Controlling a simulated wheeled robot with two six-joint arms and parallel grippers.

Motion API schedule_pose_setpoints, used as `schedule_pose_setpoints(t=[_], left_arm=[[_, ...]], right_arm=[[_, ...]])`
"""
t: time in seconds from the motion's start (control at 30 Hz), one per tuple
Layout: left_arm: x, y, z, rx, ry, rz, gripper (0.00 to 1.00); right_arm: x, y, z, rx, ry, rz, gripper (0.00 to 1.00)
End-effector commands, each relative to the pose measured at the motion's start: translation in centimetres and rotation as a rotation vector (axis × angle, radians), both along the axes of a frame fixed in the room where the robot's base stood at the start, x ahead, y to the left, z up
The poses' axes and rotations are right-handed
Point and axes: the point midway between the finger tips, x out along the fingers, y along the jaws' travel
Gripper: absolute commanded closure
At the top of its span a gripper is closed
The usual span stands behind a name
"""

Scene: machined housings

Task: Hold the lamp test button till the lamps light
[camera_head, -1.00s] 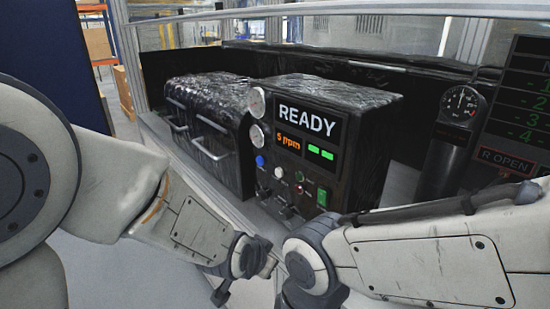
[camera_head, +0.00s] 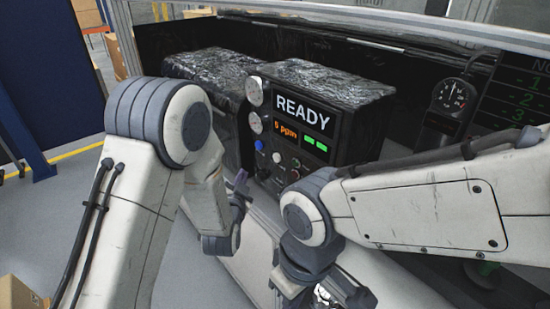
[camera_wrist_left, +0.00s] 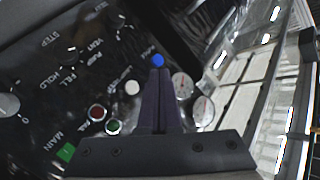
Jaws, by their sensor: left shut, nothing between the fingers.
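A black control panel (camera_head: 318,110) shows READY, an amber 5 ppm readout and two lit green bars. A blue button (camera_head: 259,145) and a white button (camera_head: 277,157) sit below its gauges. In the left wrist view the blue button (camera_wrist_left: 158,61) is just past my left gripper's fingertips (camera_wrist_left: 158,72); the white button (camera_wrist_left: 133,88) is beside them. I cannot tell whether the fingers touch the blue button. The button labels are too blurred to read surely. My left gripper (camera_head: 240,178) is shut and empty. My right gripper is outside the head view.
A red round fitting (camera_wrist_left: 97,112), a green one (camera_wrist_left: 113,127) and a green switch (camera_wrist_left: 65,152) are on the panel. Two gauges (camera_wrist_left: 203,110) are close to the fingers. My right forearm crosses in front of the panel's lower right. A gauge cylinder (camera_head: 450,105) stands at right.

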Motion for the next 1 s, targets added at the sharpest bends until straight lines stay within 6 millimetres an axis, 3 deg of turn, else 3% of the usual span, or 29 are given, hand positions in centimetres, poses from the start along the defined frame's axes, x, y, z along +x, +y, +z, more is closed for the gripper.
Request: schedule_pose_setpoints(t=[0.17, 0.6, 1.0], left_arm=[[0.6, -0.9, 0.1, 0.000, 0.000, -0.003, 1.00], [4.1, -5.8, -0.1, -0.002, -0.001, -0.003, 1.00], [5.1, -7.2, 0.0, -0.001, 0.001, -0.001, 1.00]], right_arm=[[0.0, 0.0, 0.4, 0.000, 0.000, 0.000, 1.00], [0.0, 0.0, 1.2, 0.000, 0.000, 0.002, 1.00], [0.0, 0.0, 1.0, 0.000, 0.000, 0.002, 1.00]])
